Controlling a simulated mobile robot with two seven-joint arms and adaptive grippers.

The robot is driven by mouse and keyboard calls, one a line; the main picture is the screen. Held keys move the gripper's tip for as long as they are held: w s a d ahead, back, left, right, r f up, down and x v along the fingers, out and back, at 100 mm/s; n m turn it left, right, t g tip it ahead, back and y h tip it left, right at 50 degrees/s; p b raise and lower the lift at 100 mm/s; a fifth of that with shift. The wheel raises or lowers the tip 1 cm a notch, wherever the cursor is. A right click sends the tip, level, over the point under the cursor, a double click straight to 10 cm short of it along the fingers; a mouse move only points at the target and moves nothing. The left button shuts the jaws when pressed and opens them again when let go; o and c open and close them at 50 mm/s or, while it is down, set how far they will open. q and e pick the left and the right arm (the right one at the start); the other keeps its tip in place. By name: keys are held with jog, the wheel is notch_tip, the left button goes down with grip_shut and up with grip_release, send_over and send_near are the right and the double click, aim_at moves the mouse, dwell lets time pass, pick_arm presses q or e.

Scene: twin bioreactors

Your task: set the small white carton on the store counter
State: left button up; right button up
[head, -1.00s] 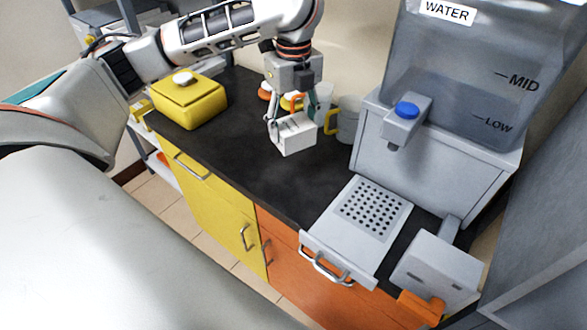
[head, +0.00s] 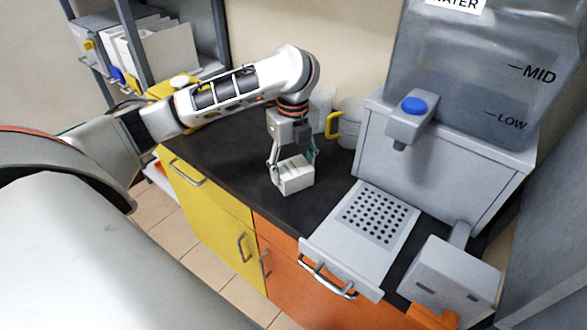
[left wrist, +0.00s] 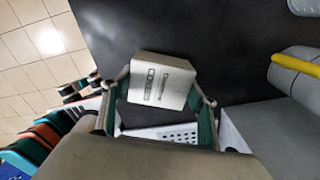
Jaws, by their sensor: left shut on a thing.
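The small white carton (head: 295,177) is between the fingers of my left gripper (head: 293,167), low over the black store counter (head: 225,150). I cannot tell whether its underside touches the counter. In the left wrist view the carton (left wrist: 160,82) shows a face with dark print, and the left gripper's green-padded fingers (left wrist: 158,112) are shut on its sides. Bare counter (left wrist: 150,28) lies beyond it. My right gripper is not in view.
A grey water dispenser (head: 440,160) and its perforated tray (head: 375,218) stand to the right. A grey mug with a yellow handle (head: 350,122) is behind the carton. A yellow box (head: 160,90) is partly hidden by my arm. Counter left of the carton is clear.

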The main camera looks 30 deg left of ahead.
aim_at(293, 167)
pick_arm(q)
jog(key=o, duration=1.1)
jog(key=shift+r, duration=0.3)
notch_tip(293, 167, up, 12)
jog(key=p, duration=0.4)
jog(key=shift+f+p, duration=0.2)
jog(key=shift+p, duration=0.1)
